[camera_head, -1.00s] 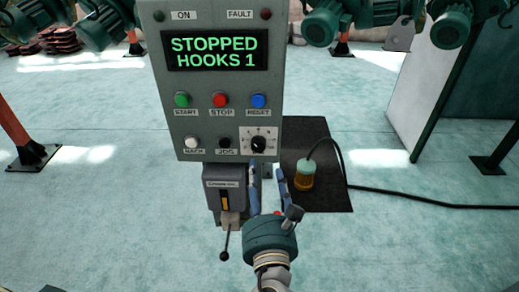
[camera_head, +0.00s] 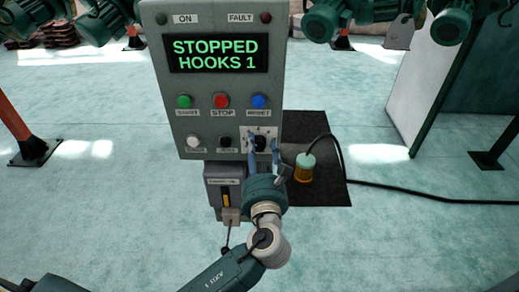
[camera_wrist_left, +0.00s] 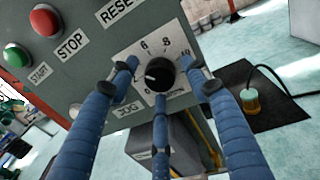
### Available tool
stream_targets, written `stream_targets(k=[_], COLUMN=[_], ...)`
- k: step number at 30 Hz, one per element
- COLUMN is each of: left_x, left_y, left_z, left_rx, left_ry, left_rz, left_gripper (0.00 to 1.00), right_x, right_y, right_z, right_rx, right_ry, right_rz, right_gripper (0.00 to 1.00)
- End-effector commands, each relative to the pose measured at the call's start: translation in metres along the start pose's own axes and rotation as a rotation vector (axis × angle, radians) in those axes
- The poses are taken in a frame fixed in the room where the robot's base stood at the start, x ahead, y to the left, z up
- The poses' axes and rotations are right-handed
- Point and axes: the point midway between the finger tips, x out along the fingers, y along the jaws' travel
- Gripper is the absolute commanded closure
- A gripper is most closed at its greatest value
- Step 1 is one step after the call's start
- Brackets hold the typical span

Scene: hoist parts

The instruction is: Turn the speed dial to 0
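The speed dial (camera_head: 260,144) is a black round knob on a white scale plate at the lower right of the grey control panel (camera_head: 180,125). In the left wrist view the knob (camera_wrist_left: 160,74) shows a white mark toward its left side. My left gripper (camera_head: 263,147) is in front of the dial. Its blue fingers are open and spread around the knob, with gaps visible; I cannot tell whether any touches the plate. My right gripper is not in view.
The panel display (camera_head: 217,54) reads STOPPED, HOOKS 1. Red stop (camera_head: 222,101) and blue reset (camera_head: 259,101) buttons sit above the dial, and the black jog button (camera_head: 225,142) is to its left.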

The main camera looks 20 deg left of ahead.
Motion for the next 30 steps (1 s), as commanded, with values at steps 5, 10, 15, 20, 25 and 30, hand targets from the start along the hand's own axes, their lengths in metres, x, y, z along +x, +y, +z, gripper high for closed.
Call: stream_targets(k=[5,10,15,20,25,30], left_x=[-0.0003,-0.0003,-0.0002,-0.0002,-0.0001,0.0001], left_y=[-0.0001,-0.0002,-0.0001,0.0,0.0006,0.001], left_z=[0.0002,0.0006,0.0014,0.0024,0.003,0.0037], left_rx=[0.0,-0.002,-0.031,-0.102,-0.228,-0.387], left_ry=[0.0,-0.001,0.001,0.007,0.018,0.032], left_rz=[0.0,0.0,0.0,0.001,0.002,0.002], left_gripper=[0.92,0.95,0.95,0.95,0.95,0.95], right_x=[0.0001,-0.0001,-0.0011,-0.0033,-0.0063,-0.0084], right_y=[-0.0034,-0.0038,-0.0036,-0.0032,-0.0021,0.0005], right_z=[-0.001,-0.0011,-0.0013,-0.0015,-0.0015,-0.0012], right_rx=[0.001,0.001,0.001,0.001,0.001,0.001], right_ry=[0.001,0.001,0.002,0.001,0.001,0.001], right_rz=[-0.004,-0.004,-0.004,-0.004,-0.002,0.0], right_gripper=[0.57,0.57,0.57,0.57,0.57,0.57])
